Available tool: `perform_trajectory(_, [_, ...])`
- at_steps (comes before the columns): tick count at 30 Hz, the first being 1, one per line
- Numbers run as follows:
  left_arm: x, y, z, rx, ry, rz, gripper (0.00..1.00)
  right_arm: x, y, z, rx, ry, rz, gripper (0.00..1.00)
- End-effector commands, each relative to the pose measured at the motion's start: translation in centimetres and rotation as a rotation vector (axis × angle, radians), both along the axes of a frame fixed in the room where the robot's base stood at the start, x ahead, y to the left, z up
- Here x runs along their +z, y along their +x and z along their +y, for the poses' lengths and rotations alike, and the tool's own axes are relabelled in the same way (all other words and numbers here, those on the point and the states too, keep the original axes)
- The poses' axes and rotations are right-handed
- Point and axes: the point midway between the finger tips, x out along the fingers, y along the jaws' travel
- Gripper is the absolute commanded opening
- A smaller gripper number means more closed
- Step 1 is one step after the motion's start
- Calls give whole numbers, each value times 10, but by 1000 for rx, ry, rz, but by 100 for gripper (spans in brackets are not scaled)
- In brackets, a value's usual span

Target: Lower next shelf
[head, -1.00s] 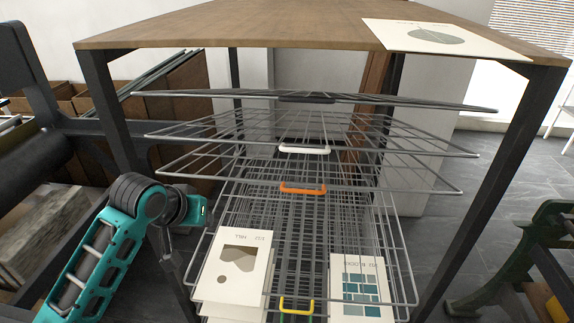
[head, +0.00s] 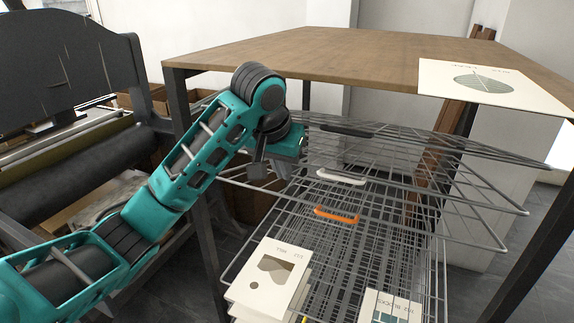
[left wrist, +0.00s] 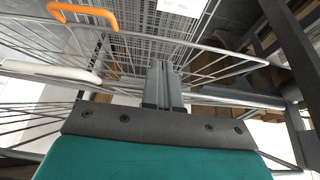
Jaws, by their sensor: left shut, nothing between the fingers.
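A rack of wire shelves stands under a wooden table top. The upper shelves have a black handle (head: 347,131), a white handle (head: 341,176) and an orange handle (head: 336,215), from top down. Their edges fan apart, raised above the lower shelf with prints. My left gripper (head: 268,175) is shut and empty at the left side of the upper shelves, left of the white handle. In the left wrist view its fingers (left wrist: 163,88) are together, with the white handle (left wrist: 50,72) and orange handle (left wrist: 82,12) to their left. I cannot tell whether it touches the wire. My right gripper is not seen.
The wooden table top (head: 390,60) is above the rack, with a print (head: 490,88) on it. A hill print (head: 268,280) and a blocks print (head: 390,307) lie low in the rack. A dark press (head: 60,80) stands at left. Table legs flank the rack.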

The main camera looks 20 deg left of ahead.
Motion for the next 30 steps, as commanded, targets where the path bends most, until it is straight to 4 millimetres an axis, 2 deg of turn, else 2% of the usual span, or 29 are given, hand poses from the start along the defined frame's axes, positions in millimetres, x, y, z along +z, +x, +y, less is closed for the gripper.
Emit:
perform_trajectory(3, [-22, 9, 0, 1, 1, 4, 0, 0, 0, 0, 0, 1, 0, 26])
perform_trajectory(9, [-49, 22, -1, 0, 1, 2, 0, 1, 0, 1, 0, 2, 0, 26])
perform_trajectory(15, [-61, 28, -1, 0, 0, -1, 0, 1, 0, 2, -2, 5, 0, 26])
perform_trajectory(26, [-63, 28, -1, 0, 0, -3, 0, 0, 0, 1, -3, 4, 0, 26])
perform_trajectory(30, [-86, 23, 0, 2, 2, -21, 0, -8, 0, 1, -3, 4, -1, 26])
